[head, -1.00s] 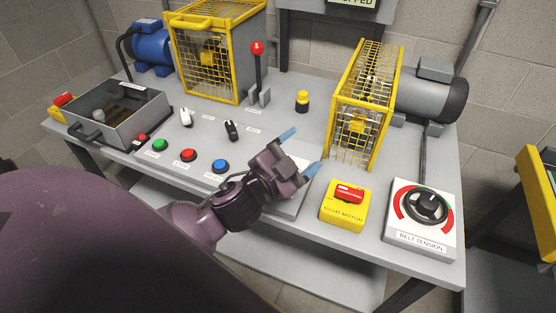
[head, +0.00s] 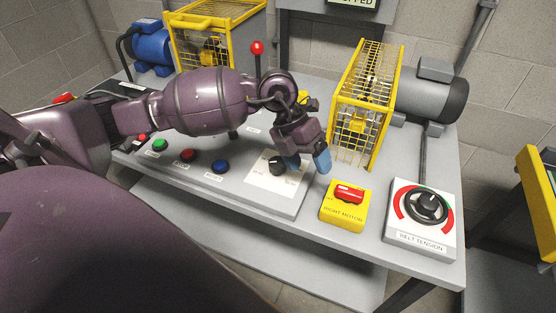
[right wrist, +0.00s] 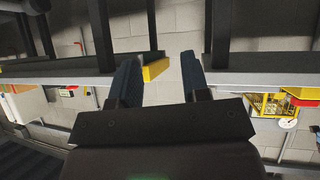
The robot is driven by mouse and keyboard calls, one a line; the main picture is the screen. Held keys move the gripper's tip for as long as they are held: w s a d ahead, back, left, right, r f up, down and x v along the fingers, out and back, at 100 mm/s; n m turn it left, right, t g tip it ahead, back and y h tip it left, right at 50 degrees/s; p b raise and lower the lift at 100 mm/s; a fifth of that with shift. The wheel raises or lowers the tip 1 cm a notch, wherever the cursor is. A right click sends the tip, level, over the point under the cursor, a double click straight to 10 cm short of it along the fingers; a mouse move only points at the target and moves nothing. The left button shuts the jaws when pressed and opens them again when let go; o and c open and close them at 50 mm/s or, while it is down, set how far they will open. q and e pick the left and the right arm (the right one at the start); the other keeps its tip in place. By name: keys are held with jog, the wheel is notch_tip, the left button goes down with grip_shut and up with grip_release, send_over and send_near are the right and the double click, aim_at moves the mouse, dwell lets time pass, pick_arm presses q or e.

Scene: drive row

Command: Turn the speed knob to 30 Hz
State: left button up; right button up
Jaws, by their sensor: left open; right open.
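The speed knob (head: 277,166) is a small black knob on a white dial plate (head: 278,182), at the right end of the grey control panel. My left gripper (head: 307,163) is open, with blue fingertips, just right of the knob and above the panel. It appears empty and apart from the knob. The knob's exact pointer setting is too small to read. My right gripper (right wrist: 155,80) shows in the right wrist view, open and empty, away from the panel.
A yellow right motor switch box (head: 344,208) and a belt tension wheel (head: 428,206) stand to the right. A yellow mesh guard (head: 360,110) rises behind my left gripper. Green (head: 160,145), red (head: 188,155) and blue (head: 220,166) buttons sit left of the knob.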

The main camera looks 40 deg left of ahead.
aim_at(278, 161)
pick_arm(q)
jog(key=w+a+r+n+y, duration=0.1)
jog(key=w+a+r+y, duration=0.15)
jog(key=a+y, duration=0.55)
jog(key=f, duration=0.3)
jog(key=a+f+h+b, duration=0.1)
jog(key=f, duration=0.3)
jog(key=f+h, duration=0.1)
jog(key=f, duration=0.2)
jog(key=shift+w+a+f, duration=0.1)
jog(key=shift+a+f, duration=0.25)
jog(key=shift+f, duration=0.05)
jog(key=c, duration=0.9)
